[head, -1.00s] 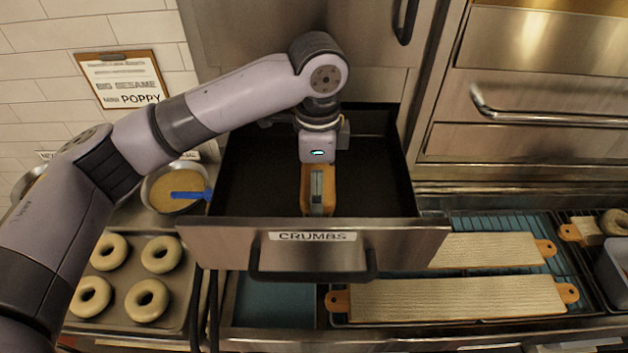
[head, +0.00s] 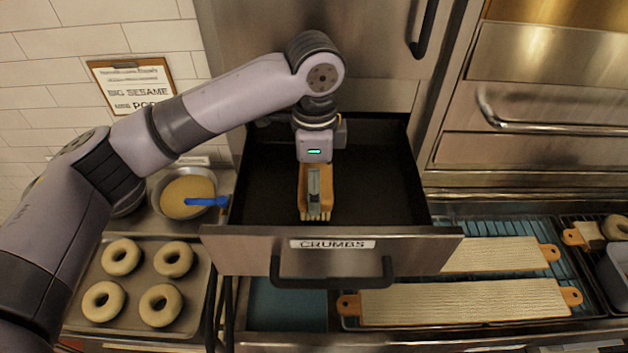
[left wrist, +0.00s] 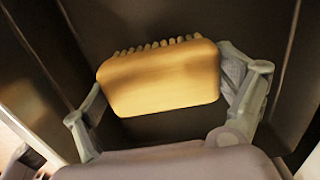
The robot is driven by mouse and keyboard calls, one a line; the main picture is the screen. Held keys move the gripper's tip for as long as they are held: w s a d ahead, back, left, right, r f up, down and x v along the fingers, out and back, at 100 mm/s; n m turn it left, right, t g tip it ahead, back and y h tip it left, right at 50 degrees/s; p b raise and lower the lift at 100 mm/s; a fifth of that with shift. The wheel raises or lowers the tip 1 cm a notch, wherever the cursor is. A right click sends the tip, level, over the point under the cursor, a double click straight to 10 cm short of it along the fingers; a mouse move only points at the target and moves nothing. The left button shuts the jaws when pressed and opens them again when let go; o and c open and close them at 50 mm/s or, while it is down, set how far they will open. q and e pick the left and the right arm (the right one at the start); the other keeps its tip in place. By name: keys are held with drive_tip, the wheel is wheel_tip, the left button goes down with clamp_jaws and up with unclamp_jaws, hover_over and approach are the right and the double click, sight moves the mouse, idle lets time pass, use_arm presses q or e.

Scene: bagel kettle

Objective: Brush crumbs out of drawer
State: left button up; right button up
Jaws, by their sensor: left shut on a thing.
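The open drawer (head: 330,246), labelled CRUMBS, has a steel front and a dark interior. My left gripper (head: 314,200) reaches down inside it, near the front wall, and is shut on a wooden brush (head: 328,184). The brush's pale bristles show at its lower end in the head view. In the left wrist view the brush (left wrist: 160,80) sits between both fingers, its bristles along the far edge. I cannot make out crumbs on the dark drawer floor, nor whether the bristles touch it. My right gripper is not in view.
A bowl of yellowish grains (head: 187,194) with a blue-handled tool stands left of the drawer. A tray of bagels (head: 205,283) lies below it. Covered boards (head: 465,302) lie on the right. The oven handle (head: 550,126) juts out at upper right.

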use_arm(q)
drive_tip(key=shift+s+d+r+p, duration=0.1)
drive_tip(key=shift+d+r+p, duration=0.1)
drive_tip(key=shift+r+p, duration=0.4)
drive_tip(key=shift+d+r+p, duration=0.2)
drive_tip(key=shift+r+p, duration=0.35)
drive_tip(key=shift+r, duration=0.05)
drive_tip(key=shift+r+p, duration=0.35)
drive_tip(key=shift+a+r+p, duration=0.15)
drive_tip(key=shift+r+p, duration=0.15)
drive_tip(key=shift+p, duration=0.05)
drive_tip(key=shift+a+r, duration=0.15)
drive_tip(key=shift+r, duration=0.4)
drive_tip(key=shift+d+r, duration=0.2)
drive_tip(key=shift+r, duration=0.35)
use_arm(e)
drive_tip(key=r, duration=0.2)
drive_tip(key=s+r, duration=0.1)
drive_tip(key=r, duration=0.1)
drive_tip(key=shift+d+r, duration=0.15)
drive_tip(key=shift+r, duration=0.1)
use_arm(q)
drive_tip(key=shift+a, duration=0.1)
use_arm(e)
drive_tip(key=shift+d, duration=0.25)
